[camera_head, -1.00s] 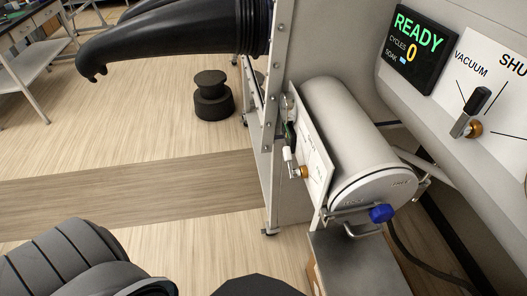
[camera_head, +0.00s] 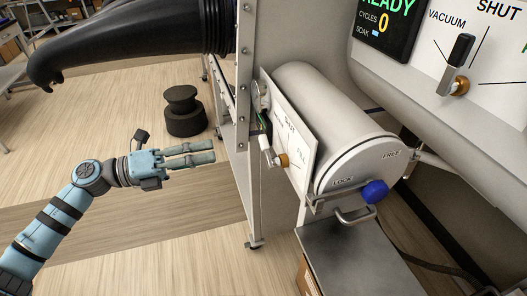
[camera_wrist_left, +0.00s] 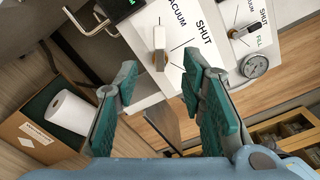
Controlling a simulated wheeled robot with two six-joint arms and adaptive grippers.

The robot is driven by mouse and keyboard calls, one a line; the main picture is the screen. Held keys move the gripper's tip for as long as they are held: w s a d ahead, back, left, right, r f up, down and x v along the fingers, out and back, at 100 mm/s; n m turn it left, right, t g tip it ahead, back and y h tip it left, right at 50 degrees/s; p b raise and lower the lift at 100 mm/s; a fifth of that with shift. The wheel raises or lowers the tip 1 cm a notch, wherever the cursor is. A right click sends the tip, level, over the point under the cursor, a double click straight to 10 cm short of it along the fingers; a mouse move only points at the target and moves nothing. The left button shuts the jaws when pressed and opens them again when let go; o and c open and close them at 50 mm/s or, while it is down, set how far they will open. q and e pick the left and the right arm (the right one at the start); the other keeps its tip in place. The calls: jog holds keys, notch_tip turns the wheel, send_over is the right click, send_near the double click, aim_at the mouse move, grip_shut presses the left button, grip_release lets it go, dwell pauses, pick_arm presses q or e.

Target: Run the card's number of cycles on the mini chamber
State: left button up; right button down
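The mini chamber is a white cylinder (camera_head: 330,105) with a round door (camera_head: 358,168) marked LOCK and FREE. A blue knob (camera_head: 375,191) sits at the door's lower edge, towards LOCK. A grey lever (camera_head: 457,62) stands on the panel marked VACUUM and SHUT. A small side panel (camera_head: 300,148) has a white-tipped lever (camera_head: 267,150). My left gripper (camera_head: 214,152) is open and empty, left of the side panel and apart from it. My right gripper is out of view. No card can be made out.
A black glove (camera_head: 130,45) juts left from the frame post (camera_head: 243,100). A black stepped object (camera_head: 184,110) stands on the floor. A metal-topped stand (camera_head: 365,262) is below the chamber. The wrist view shows a gauge (camera_wrist_left: 254,66) and a box with a white roll (camera_wrist_left: 69,112).

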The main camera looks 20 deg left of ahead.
aim_at(260, 143)
pick_arm(q)
jog(key=p+x, duration=0.2)
jog(key=x, duration=1.2)
jog(key=shift+w+r, duration=0.1)
jog(key=shift+w, duration=0.05)
jog(key=shift+a, duration=0.1)
grip_shut()
